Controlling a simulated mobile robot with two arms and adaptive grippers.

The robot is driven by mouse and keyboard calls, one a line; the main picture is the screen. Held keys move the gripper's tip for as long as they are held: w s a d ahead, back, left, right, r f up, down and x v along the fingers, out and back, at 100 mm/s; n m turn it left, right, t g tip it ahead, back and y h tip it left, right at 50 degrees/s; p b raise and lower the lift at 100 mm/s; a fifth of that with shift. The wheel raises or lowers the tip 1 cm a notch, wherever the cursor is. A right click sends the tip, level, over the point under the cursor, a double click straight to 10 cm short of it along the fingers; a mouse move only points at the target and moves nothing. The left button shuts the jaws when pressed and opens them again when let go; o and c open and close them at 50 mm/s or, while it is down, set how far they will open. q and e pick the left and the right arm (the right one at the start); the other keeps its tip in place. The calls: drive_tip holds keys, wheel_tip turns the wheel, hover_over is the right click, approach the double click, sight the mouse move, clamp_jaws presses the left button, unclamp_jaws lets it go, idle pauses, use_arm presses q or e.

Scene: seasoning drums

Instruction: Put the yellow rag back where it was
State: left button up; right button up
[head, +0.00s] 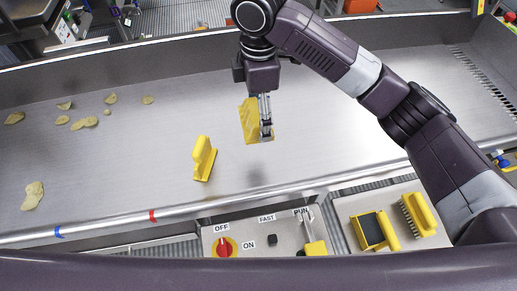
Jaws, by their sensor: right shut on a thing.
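The yellow rag (249,121) hangs from my right gripper (266,132), above the grey metal trough (130,160). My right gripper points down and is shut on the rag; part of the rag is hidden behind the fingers. A faint shadow lies below it on the trough floor. My left gripper is not in view.
Chips (33,195) lie scattered at the left. In front are a control panel with a red knob (224,247), and a tray (348,208) holding a scraper (373,231) and a brush (419,214).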

drive_tip(key=p, duration=0.2)
hover_over(259, 156)
wheel_tip(259, 156, down, 10)
drive_tip(key=shift+r, duration=0.15)
wheel_tip(259, 156, down, 5)
drive_tip(key=shift+r+p, duration=0.1)
drive_tip(key=shift+p, duration=0.2)
drive_tip(key=shift+f, duration=0.2)
drive_tip(key=shift+f, duration=0.15)
drive_tip(key=o, duration=1)
